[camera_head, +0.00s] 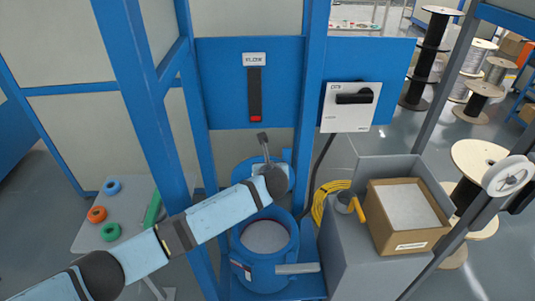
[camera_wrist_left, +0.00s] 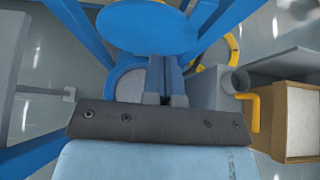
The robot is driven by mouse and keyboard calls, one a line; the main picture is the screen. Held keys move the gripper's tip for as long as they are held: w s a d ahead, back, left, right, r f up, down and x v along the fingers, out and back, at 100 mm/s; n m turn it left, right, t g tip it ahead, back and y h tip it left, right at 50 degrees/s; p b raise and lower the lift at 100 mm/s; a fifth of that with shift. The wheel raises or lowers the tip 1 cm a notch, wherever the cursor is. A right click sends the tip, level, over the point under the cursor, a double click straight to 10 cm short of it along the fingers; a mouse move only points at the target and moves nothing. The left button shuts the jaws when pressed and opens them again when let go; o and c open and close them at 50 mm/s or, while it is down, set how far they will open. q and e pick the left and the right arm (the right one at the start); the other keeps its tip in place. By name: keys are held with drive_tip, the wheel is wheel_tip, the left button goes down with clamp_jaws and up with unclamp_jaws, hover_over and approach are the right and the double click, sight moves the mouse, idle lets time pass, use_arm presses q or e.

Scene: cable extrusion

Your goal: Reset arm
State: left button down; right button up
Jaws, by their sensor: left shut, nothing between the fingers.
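My left arm (camera_head: 203,222) comes in from the left and reaches across the blue hopper (camera_head: 264,268). Its dark end joint is above the hopper's back edge. My left gripper (camera_wrist_left: 164,99) shows at the middle of the left wrist view, shut and empty. It is hard to make out in the head view, where the wrist covers part of it. The hopper is open on top and holds grey-white material (camera_head: 265,237). In the left wrist view a flat blue disc (camera_wrist_left: 148,27) lies beyond the fingers. My right arm and gripper are not in view.
A grey cabinet (camera_head: 358,235) with a yellow-handled valve stands right of the hopper, with an open cardboard box (camera_head: 407,217) on it. Blue frame posts and a panel with a black switch (camera_head: 355,97) stand behind. Cable spools are at the right. A side table (camera_head: 128,200) holds coloured rings.

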use_arm(q)
drive_tip(key=s+a+f+n+g+h, duration=0.1)
drive_tip(key=s+a+f+n+g, duration=0.15)
drive_tip(key=s+n, duration=0.4)
drive_tip(key=s+a+f+n+g, duration=0.1)
drive_tip(key=s+a+f+n, duration=0.1)
drive_tip(key=s+a+n, duration=0.45)
drive_tip(key=s+f+n+g+h, duration=0.15)
drive_tip(key=s+n, duration=0.25)
drive_tip(key=s, duration=0.4)
drive_tip(key=s+a+r+n+g+y, duration=0.2)
drive_tip(key=s+a+r+n+g, duration=0.1)
drive_tip(key=s+a+n, duration=1.7)
drive_tip(key=w+d+f+m+t+h+p, duration=0.2)
drive_tip(key=d+m+t+p, duration=0.2)
drive_tip(key=t+p, duration=0.3)
drive_tip(key=d+p, duration=0.1)
drive_tip(key=p, duration=0.3)
drive_tip(key=shift+w+f+h+p, duration=0.15)
drive_tip(key=shift+h+p, duration=0.15)
drive_tip(key=shift+h, duration=0.05)
drive_tip(key=shift+d, duration=0.2)
